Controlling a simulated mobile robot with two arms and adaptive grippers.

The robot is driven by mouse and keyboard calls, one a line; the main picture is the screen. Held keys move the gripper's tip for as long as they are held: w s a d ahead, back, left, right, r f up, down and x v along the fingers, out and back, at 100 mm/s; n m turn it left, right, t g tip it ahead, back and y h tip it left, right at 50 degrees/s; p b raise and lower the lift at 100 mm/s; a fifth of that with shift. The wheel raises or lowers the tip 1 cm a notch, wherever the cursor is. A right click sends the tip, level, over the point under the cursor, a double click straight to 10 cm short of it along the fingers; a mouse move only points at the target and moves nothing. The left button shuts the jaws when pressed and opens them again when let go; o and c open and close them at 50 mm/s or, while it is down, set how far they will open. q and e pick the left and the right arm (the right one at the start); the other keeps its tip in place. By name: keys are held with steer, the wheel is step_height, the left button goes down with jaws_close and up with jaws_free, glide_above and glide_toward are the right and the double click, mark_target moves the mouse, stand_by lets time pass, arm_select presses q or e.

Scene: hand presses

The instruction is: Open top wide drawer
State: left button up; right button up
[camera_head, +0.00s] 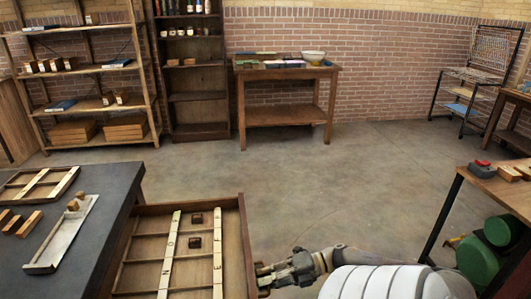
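The wide wooden drawer (246,243) stands pulled out from under the dark-topped cabinet (105,185) at the lower left. Its inside shows compartments, two pale lettered strips and small dark blocks. The drawer's near end is cut off by the bottom edge of the picture. My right gripper (264,279) is at the outer face of the drawer front, with its fingertips at or very close to it. A handle cannot be made out there, and the finger opening is unclear. My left gripper is not in view.
A shallow metal tray (50,262) and wooden pieces lie on the cabinet top. A wooden table (285,75) with a bowl stands against the brick wall, beside shelves. A workbench (505,190) with green rounded objects below is at right. The middle floor is clear.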

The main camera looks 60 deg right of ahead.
steer(key=shift+o, duration=0.3)
steer(key=v, duration=1.2)
